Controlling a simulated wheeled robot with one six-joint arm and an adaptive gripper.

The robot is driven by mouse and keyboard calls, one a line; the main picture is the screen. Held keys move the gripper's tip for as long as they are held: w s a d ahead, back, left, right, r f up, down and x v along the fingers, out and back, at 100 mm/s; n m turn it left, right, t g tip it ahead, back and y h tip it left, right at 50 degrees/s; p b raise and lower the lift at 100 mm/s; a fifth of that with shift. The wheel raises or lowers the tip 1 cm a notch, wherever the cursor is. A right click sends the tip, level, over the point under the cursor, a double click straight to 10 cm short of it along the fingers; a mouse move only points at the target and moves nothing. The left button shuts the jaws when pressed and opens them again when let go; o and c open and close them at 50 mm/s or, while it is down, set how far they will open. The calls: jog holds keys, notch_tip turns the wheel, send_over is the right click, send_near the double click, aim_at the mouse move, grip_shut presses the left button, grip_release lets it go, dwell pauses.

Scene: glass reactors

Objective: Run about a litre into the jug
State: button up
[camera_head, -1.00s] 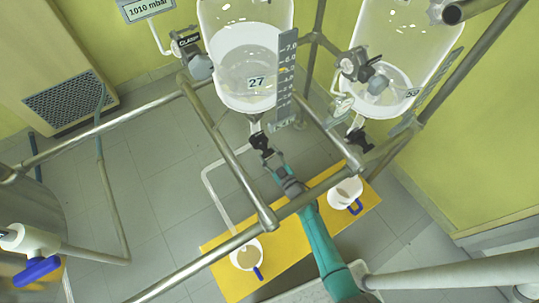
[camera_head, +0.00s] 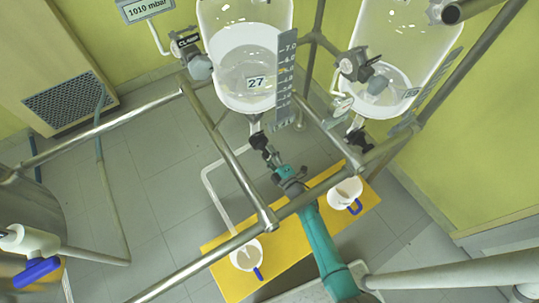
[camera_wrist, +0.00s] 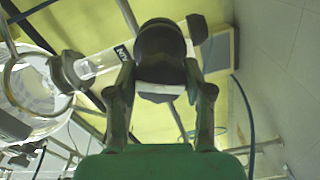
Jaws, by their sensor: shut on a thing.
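The glass reactor marked 27 (camera_head: 232,85) hangs in the frame with pale liquid inside and a scale (camera_head: 286,75) beside it. A dark outlet valve (camera_head: 257,141) sits under it. My gripper (camera_head: 270,158) reaches up to this valve from below. In the wrist view my gripper (camera_wrist: 160,95) is shut on a dark round knob (camera_wrist: 160,45). A white jug with a blue handle (camera_head: 246,254) stands on the yellow board, with something beige inside. A second white jug (camera_head: 345,192) stands further right. The knob's exact angle is unclear.
A second glass reactor (camera_head: 390,75) hangs at the right. Steel rails (camera_head: 225,150) cross around my arm. A white tube (camera_head: 212,185) runs down toward the left jug. The yellow board (camera_head: 293,252) lies below. Grey floor (camera_head: 150,190) is clear at the left.

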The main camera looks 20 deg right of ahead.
jog(key=n, duration=0.5)
jog(key=shift+n, duration=2.5)
jog(key=o, duration=1.2)
jog(key=shift+c, duration=0.2)
jog(key=s+d, duration=0.2)
jog(key=s, duration=0.9)
jog(key=shift+s+d, duration=0.15)
jog(key=shift+s, duration=0.25)
